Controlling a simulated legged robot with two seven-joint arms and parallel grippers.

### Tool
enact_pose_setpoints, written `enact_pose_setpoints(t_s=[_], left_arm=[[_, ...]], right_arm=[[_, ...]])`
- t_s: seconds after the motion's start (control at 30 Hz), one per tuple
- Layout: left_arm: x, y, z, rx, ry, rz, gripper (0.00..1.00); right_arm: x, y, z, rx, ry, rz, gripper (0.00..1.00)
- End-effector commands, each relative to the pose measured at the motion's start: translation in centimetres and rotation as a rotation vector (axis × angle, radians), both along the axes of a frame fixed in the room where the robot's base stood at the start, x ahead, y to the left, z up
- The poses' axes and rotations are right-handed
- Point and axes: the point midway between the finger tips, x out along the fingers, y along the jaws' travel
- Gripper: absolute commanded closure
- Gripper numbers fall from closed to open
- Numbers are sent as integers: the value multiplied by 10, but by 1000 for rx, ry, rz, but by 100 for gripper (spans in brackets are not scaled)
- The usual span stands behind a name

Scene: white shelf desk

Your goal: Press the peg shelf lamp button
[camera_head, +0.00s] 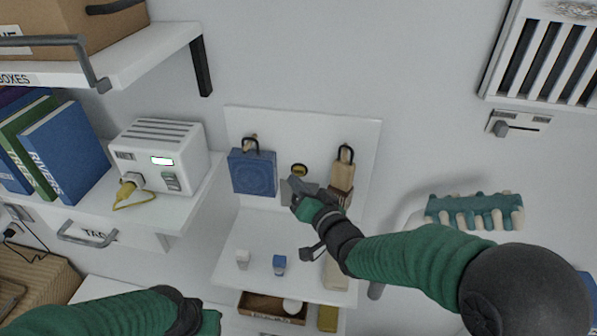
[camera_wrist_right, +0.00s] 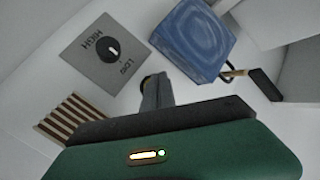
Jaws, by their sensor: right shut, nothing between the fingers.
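The white peg shelf (camera_head: 300,120) has an upright backboard and a lower ledge. A small round dark-and-yellow piece (camera_head: 299,170) sits mid-board; I cannot tell whether it is the lamp button. My right gripper (camera_head: 291,188) is shut and empty in front of the board, just below this piece. In the right wrist view the gripper's fingers (camera_wrist_right: 156,92) cover most of a dark round shape beside a grey dial plate (camera_wrist_right: 90,62) marked HIGH and LOW. My left gripper's green body (camera_head: 210,322) is at the bottom edge, its fingers out of view.
A blue hanging item (camera_head: 253,172) is left of my right gripper; it also shows in the right wrist view (camera_wrist_right: 194,40). Small blocks (camera_head: 279,264) stand on the ledge. A white device (camera_head: 160,150) is farther left.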

Motion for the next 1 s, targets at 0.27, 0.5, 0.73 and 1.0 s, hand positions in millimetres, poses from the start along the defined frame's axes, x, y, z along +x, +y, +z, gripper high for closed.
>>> enact_pose_setpoints(t_s=[0.27, 0.5, 0.73, 1.0], left_arm=[[0, 0, 0, 0, 0, 0, 64], [0, 0, 0, 0, 0, 0, 64], [0, 0, 0, 0, 0, 0, 64], [0, 0, -1, 0, 0, 0, 64]], right_arm=[[0, 0, 0, 0, 0, 0, 100], [0, 0, 0, 0, 0, 0, 100], [2, -1, 0, 0, -1, -1, 100], [7, -2, 1, 1, 0, 0, 100]])
